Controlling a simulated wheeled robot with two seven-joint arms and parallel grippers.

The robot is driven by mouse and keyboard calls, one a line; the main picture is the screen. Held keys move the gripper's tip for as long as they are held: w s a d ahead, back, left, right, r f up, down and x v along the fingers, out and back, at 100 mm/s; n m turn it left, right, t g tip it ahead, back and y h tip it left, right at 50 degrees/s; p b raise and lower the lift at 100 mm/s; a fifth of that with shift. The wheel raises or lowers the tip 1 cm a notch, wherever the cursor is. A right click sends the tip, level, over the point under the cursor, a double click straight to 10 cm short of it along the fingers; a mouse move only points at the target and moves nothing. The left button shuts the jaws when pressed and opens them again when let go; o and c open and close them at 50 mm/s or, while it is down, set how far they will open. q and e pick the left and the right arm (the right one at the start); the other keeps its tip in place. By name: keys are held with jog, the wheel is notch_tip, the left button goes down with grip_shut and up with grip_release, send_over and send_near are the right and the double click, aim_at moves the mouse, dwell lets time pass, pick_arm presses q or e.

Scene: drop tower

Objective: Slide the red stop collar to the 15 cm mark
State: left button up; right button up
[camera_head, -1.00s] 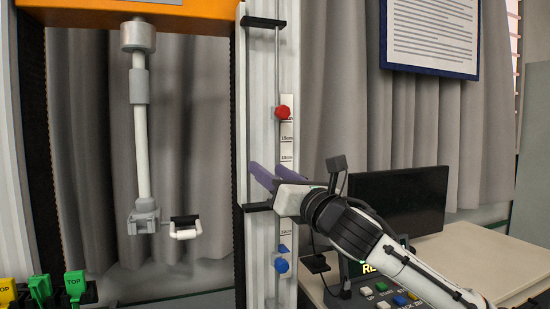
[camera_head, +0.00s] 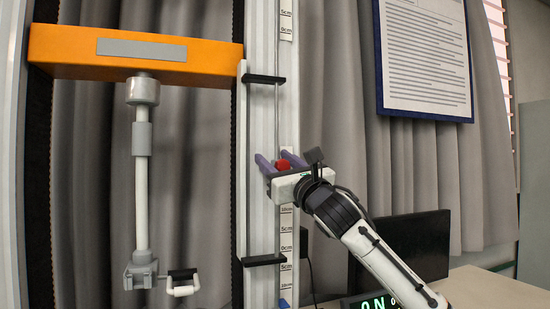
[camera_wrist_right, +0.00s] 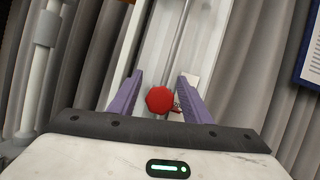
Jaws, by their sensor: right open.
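The red stop collar (camera_head: 284,163) sits on the thin vertical rod in front of the white column with the cm scale (camera_head: 286,226). My right gripper (camera_head: 276,160) is at the collar's height, its purple fingers open. In the right wrist view the red collar (camera_wrist_right: 160,99) lies between the two open fingers (camera_wrist_right: 160,98), with a gap to the left finger and a smaller one to the right. The scale mark beside the collar is hidden by the gripper. My left gripper is not in view.
An orange crossbeam (camera_head: 60,52) with a hanging grey and white rod stands left of the column. Black brackets (camera_head: 264,79) stick out of the column above and below my gripper. A dark monitor (camera_head: 425,250) and a table (camera_head: 490,285) are at the lower right.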

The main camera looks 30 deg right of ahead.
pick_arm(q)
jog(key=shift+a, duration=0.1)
pick_arm(e)
jog(key=shift+w, duration=0.15)
jog(key=shift+c, duration=0.4)
